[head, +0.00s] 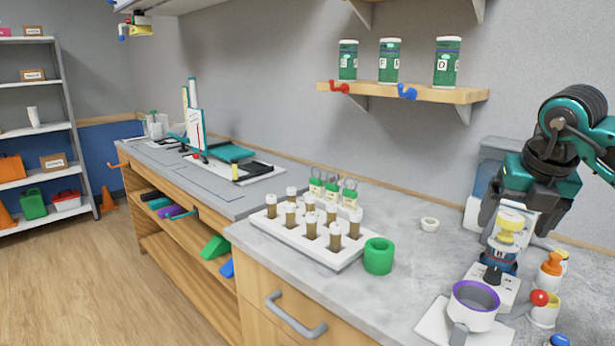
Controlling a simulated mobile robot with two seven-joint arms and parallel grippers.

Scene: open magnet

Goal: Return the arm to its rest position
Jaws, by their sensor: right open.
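My right arm comes in from the right edge. Its dark gripper (506,232) points down over the right part of the counter and is open. A pale yellow, knob-like piece (509,222) shows between its fingers, above a dark blue part of a small device (492,262). I cannot tell whether the fingers touch the piece. My left gripper is not in view.
A purple-rimmed cup (475,300) and a red-balled lever (539,298) are in front of the gripper. Orange-topped bottles (549,270) stand close on its right. A vial rack (300,238) and green ring (379,256) are left. A shelf (420,94) overhangs the back.

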